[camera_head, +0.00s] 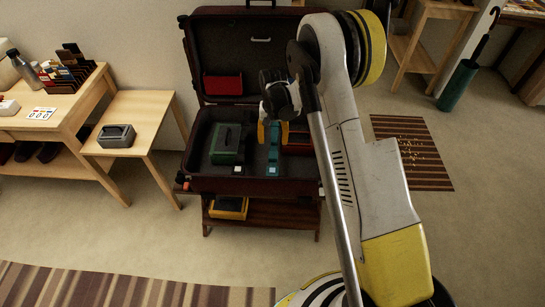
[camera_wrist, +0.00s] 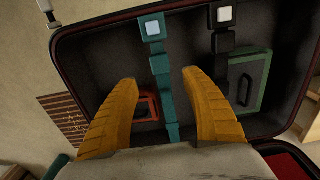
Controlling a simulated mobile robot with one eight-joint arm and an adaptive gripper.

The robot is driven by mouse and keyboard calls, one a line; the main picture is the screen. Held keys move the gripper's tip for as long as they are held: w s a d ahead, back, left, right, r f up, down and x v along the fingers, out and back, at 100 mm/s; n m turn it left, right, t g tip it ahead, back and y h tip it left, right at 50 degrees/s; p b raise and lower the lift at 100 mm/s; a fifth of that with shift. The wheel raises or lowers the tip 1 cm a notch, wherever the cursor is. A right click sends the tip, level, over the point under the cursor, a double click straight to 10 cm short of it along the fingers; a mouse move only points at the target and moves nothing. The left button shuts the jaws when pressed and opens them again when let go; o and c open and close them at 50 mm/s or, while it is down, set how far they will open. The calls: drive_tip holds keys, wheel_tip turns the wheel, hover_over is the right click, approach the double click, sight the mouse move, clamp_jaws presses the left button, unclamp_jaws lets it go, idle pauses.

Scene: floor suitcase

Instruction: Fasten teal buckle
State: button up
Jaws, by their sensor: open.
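The teal strap with its buckle (camera_head: 272,157) runs from front to back inside the open suitcase (camera_head: 190,160). In the wrist view the teal buckle (camera_wrist: 152,28) is a block with a pale square near the suitcase edge, and more teal strap segments (camera_wrist: 161,66) follow below it. I cannot tell whether its halves are joined. My gripper (camera_head: 273,133) hangs over the back part of the teal strap. In the wrist view the two yellow fingers (camera_wrist: 160,77) are spread wide, with the strap showing between them and nothing held.
A black strap (camera_wrist: 221,42) runs beside the teal one. A green box (camera_head: 226,143) lies on its far side, and a red-framed item (camera_wrist: 147,105) lies opposite. The raised lid holds a red pouch (camera_head: 222,85). A side table (camera_head: 150,110) stands at left.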

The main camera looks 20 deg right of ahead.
sight(273, 155)
wheel_tip(273, 155, down, 10)
drive_tip(key=b, duration=0.4)
clamp_jaws()
